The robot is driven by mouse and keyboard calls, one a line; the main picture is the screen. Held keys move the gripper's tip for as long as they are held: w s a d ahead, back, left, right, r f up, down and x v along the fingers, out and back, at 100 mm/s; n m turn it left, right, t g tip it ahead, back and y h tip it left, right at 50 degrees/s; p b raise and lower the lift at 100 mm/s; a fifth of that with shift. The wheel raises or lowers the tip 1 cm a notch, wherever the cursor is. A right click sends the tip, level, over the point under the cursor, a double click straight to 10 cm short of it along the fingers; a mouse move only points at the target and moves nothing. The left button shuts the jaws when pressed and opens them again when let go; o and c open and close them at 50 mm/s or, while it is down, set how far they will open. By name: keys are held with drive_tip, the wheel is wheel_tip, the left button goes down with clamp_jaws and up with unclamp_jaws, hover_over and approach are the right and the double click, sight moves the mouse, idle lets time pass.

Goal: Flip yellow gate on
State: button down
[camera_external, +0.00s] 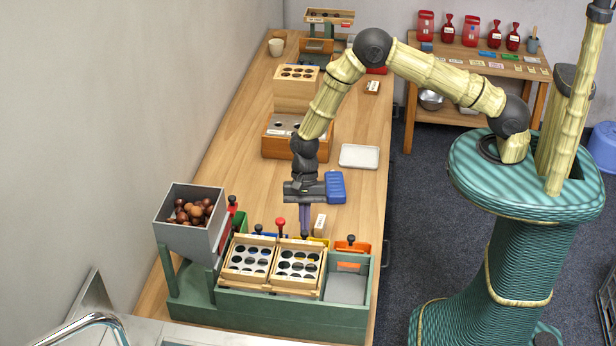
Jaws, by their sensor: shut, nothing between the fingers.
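The yellow gate (321,241) shows as a small yellow strip at the back of the green sorting machine (290,316), behind the right wooden sieve tray. A dark knob near its left end lies right below my fingers and is partly hidden. My gripper (305,230) points straight down over this spot, with its purple fingers shut and nothing between them. The fingertips are at or just above the knob; I cannot tell whether they touch it. The gate's lever position is too small to read.
Knobbed levers with green, blue (268,236) and orange (352,247) gates stand nearby, one with a red knob (280,222). A grey hopper (190,215) of chestnuts is at left. Two sieve trays (273,266) lie in front.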

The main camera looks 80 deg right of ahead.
drive_tip(key=a, duration=0.1)
drive_tip(key=a+r+p, duration=0.1)
drive_tip(key=a+p, duration=0.1)
drive_tip(key=shift+s+a+r, duration=0.15)
drive_tip(key=shift+s+r, duration=0.1)
drive_tip(key=shift+r, duration=0.1)
